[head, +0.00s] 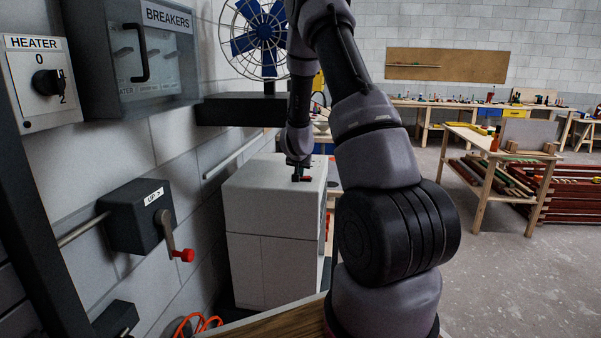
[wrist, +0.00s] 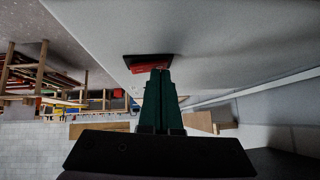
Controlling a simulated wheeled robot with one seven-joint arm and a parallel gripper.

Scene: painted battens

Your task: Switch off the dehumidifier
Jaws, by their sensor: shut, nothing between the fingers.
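The dehumidifier is probably the pale grey box (head: 275,215) in the middle of the head view. A red switch (head: 306,179) in a black frame sits on its top; it also shows in the wrist view (wrist: 141,69). My gripper (head: 297,177) points down at the switch. In the wrist view its dark green fingers (wrist: 160,72) are together and empty, with their tips over or against the right part of the switch. I cannot tell whether they touch it. The fingers hide part of the switch, and its on or off position is not readable.
On the left wall are a heater dial (head: 47,82), a breakers box (head: 140,55) and a crank box (head: 140,215) with a red-knobbed handle. A blue fan (head: 260,40) stands on a dark shelf (head: 240,109) behind the box. A wooden table (head: 480,150) stands right.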

